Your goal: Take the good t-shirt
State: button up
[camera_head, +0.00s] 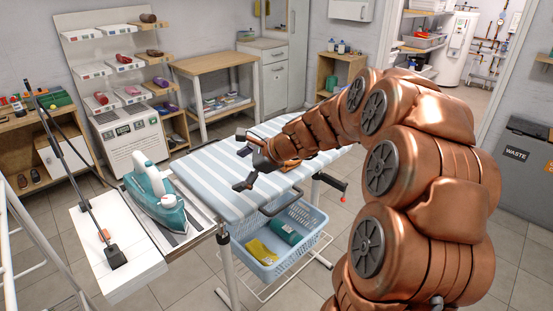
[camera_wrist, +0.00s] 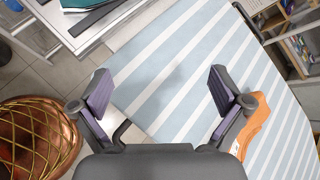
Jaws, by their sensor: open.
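No shirt shape is plain in either view. An orange item (camera_wrist: 256,126), perhaps folded cloth, lies on the blue-and-white striped ironing board (camera_wrist: 165,100), partly hidden behind my gripper's right finger in the wrist view. I cannot tell whether it is the t-shirt. In the camera_head view my arm hides that part of the ironing board (camera_head: 213,180). My gripper (camera_head: 244,160) is over the board, fingers spread. It is empty in the wrist view (camera_wrist: 160,85), with only striped cover between the fingertips.
A teal iron (camera_head: 158,200) stands on the board's left end. Below the board, a light blue basket (camera_head: 262,272) holds a yellow item (camera_head: 261,251) and a green item (camera_head: 284,232). A wooden table (camera_head: 213,63) stands behind. A waste bin (camera_head: 518,158) stands at the right.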

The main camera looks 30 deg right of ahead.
jog(key=w+d+m, duration=0.1)
jog(key=d, duration=0.2)
jog(key=w+d+f+m+t+h, duration=0.1)
jog(key=d+m, duration=0.1)
jog(key=d, duration=0.1)
jog(key=w+d+f+m+t+b, duration=0.1)
jog(key=w+d+m, duration=0.1)
jog(key=d, duration=0.2)
jog(key=shift+w+d, duration=0.1)
jog(key=d+m+h, duration=0.1)
jog(key=d+m, duration=0.1)
jog(key=d, duration=0.1)
jog(key=w+d+f+m+t, duration=0.1)
jog(key=d, duration=0.3)
jog(key=d+f+m+h, duration=0.1)
jog(key=d+m, duration=0.1)
jog(key=d, duration=0.1)
jog(key=shift+w+d+m+t+h+b, duration=0.15)
jog(key=shift+w+m+t+h+b, duration=0.15)
jog(key=shift+w+t, duration=0.1)
jog(key=shift+w+d+f, duration=0.1)
jog(key=shift+w, duration=0.05)
jog(key=shift+x, duration=3.6)
jog(key=shift+c, duration=0.3)
jog(key=c, duration=0.9)
jog(key=shift+c, duration=0.2)
